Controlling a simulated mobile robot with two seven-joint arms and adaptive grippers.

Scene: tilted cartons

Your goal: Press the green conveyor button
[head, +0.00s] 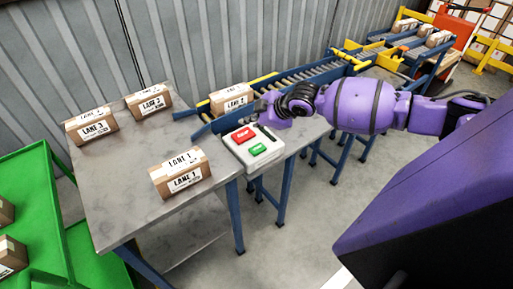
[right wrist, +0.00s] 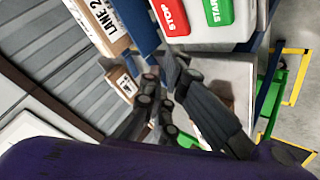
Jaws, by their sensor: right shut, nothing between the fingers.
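The white control box (head: 240,158) sits at the right edge of the grey table. It carries a red button (head: 243,135) and, nearer the front, the green button (head: 257,149). In the right wrist view the green button (right wrist: 217,11), marked START, is at the top edge, right of the red STOP button (right wrist: 171,16). My right gripper (head: 264,120) is shut and empty, just behind and above the box. In the right wrist view its dark fingers (right wrist: 168,75) appear below the buttons, apart from the green one. My left gripper is not in view.
A LANE 1 carton (head: 180,173) stands on the table (head: 130,205) left of the box. LANE 3 cartons (head: 92,126) are at the back left. Another carton (head: 231,98) sits at the near end of the roller conveyor (head: 310,75). A green cart (head: 45,185) is at left.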

